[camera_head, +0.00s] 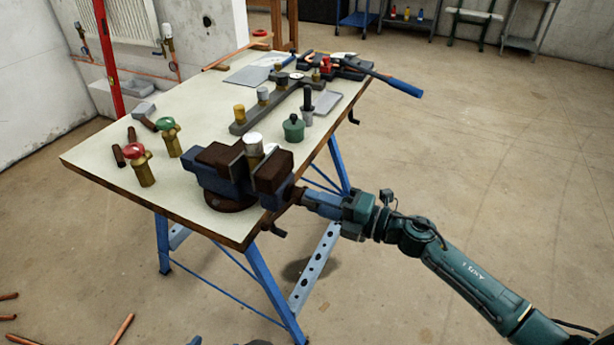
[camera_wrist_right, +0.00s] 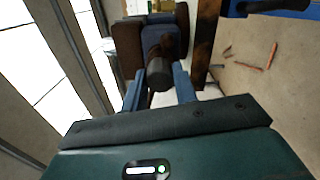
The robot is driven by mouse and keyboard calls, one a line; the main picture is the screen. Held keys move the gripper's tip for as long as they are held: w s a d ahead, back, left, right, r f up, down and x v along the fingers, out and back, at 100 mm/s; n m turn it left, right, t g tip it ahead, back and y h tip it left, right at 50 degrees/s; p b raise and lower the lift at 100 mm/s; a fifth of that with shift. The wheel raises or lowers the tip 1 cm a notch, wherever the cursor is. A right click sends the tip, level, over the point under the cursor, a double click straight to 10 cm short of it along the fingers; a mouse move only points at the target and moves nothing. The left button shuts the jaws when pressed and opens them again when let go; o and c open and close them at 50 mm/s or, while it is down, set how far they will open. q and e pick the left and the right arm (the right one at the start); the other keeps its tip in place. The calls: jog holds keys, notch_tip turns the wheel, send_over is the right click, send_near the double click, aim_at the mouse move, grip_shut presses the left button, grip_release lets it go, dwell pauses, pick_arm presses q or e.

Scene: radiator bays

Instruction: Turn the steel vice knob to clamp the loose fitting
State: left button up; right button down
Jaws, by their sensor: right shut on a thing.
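The dark blue vice (camera_head: 222,172) is mounted at the front right corner of the workbench, its brown jaws facing each other. The loose fitting (camera_head: 253,147), brass with a pale steel top, stands upright between the jaws; its lower part is hidden, and I cannot tell if both jaws touch it. My right gripper (camera_head: 303,198) reaches in from the right and is shut on the vice knob (camera_wrist_right: 158,76), which looks dark grey in the wrist view. The two blue fingers of the right gripper (camera_wrist_right: 159,88) lie on either side of the knob. My left gripper is not in view.
The workbench (camera_head: 95,160) also holds red-topped (camera_head: 136,154) and green-topped (camera_head: 168,130) brass valves, a green pot (camera_head: 293,128) and a grey bar with fittings (camera_head: 270,108). A blue-handled tool (camera_head: 400,85) overhangs the far right edge. The floor to the right is clear.

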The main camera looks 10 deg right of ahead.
jog(key=m+p, duration=0.6)
jog(key=m, duration=0.3)
jog(key=shift+d+f, duration=0.1)
jog(key=shift+d, duration=0.05)
jog(key=c, duration=1.3)
grip_release()
jog(key=shift+s+d, duration=0.1)
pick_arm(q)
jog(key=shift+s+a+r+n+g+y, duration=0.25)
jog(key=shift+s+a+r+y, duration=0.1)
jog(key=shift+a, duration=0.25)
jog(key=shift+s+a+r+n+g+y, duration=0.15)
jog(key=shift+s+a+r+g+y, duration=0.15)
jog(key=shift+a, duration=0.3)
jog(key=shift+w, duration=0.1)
